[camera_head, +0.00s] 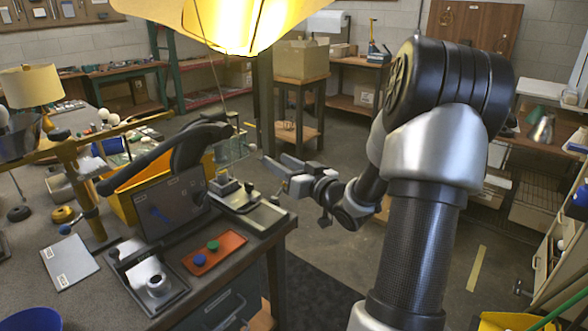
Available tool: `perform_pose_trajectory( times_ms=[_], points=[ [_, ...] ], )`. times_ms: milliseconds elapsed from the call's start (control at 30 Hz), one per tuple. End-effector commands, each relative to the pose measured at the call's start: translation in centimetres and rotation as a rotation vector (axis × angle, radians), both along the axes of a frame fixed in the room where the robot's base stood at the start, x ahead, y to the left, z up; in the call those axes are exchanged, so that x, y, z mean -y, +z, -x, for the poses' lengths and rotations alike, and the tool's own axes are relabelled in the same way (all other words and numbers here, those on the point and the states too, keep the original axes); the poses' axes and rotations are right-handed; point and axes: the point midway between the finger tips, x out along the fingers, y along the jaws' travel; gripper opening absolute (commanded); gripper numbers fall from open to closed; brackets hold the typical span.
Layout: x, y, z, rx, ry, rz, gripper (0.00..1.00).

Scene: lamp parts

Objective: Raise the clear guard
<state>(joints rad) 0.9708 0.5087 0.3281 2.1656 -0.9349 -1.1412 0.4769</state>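A small machine (248,208) stands on the right edge of the workbench, with a grey base plate and a dark curved lever arm beside it. What looks like the clear guard (233,149) is a faint see-through panel above the machine's base. Its edges are hard to make out, and I cannot tell its exact tilt. My gripper (274,161) is to the right of the guard, with its fingers pointing left towards it. The two fingers are apart with nothing visible between them. I cannot tell whether a fingertip touches the guard; a gap shows in this view.
An orange plate with blue and green buttons (214,253) lies at the bench's front. A yellow bin (125,198) and brass stand (72,160) are farther left. A yellow shade (235,25) hangs overhead.

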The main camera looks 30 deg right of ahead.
Motion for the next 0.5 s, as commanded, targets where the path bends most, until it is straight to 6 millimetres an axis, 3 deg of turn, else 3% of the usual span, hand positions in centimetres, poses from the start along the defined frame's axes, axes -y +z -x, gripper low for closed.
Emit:
perform_pose_trajectory(
  times_ms=[200,500],
  points=[
    [0.7,0.0,4.2,-0.002,-0.003,0.0,0.39],
    [0.9,0.0,5.9,0.001,0.0,0.0,0.39]
  ],
)
